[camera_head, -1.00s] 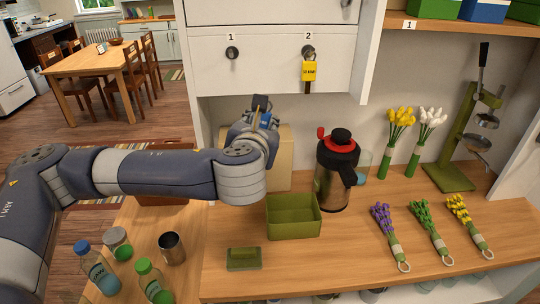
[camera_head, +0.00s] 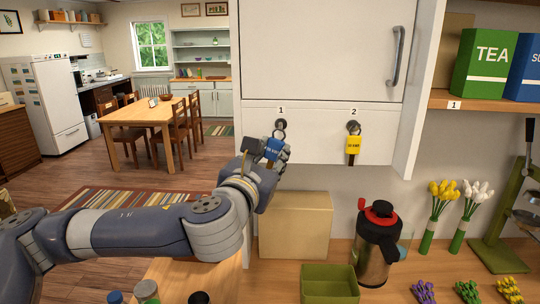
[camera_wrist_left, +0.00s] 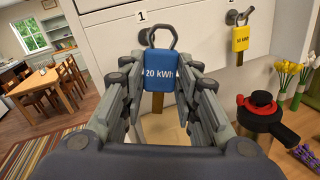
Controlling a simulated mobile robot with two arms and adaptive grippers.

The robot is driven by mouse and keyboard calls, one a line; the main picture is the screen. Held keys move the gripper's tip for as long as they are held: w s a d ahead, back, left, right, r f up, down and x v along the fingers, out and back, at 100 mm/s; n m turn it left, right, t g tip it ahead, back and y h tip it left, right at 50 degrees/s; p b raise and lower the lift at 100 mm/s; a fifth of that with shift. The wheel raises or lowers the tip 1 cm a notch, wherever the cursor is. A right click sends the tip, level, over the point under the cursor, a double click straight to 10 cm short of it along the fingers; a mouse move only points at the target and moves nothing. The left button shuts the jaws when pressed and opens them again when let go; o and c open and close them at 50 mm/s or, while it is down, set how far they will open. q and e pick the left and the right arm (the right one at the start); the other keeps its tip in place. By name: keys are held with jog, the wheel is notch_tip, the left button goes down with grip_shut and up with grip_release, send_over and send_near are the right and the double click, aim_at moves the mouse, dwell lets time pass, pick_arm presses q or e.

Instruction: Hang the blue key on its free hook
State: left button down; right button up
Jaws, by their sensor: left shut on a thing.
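The blue key, a blue tag (camera_head: 272,149) with a metal loop on top, is held upright in my left gripper (camera_head: 275,158). In the left wrist view the tag (camera_wrist_left: 160,77) sits between the two fingers, with its loop standing above them. The hook under label 1 (camera_head: 281,124) is on the white cabinet front, just above and beside the tag. In the wrist view the loop overlaps the hook's place; I cannot tell whether it is around the hook. The yellow key (camera_head: 353,145) hangs on the hook under label 2 (camera_head: 353,127). My right gripper is not in view.
A cardboard box (camera_head: 296,224) stands on the counter below the hooks. A green open box (camera_head: 330,284) and a flask with a red and black top (camera_head: 378,245) are to its right. A cabinet door with a handle (camera_head: 398,55) is above. The air before the panel is clear.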

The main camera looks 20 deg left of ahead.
pick_arm(q)
jog(key=shift+w+a+f, duration=0.1)
jog(key=shift+w+a, duration=0.1)
jog(key=shift+w, duration=0.4)
jog(key=shift+w+a, duration=0.15)
jog(key=shift+w, duration=0.45)
jog(key=w, duration=0.2)
jog(key=w+a+p, duration=0.1)
jog(key=w+a, duration=0.1)
jog(key=w, duration=0.1)
jog(key=shift+w+f, duration=0.3)
jog(key=shift+w, duration=0.05)
jog(key=shift+a, duration=0.1)
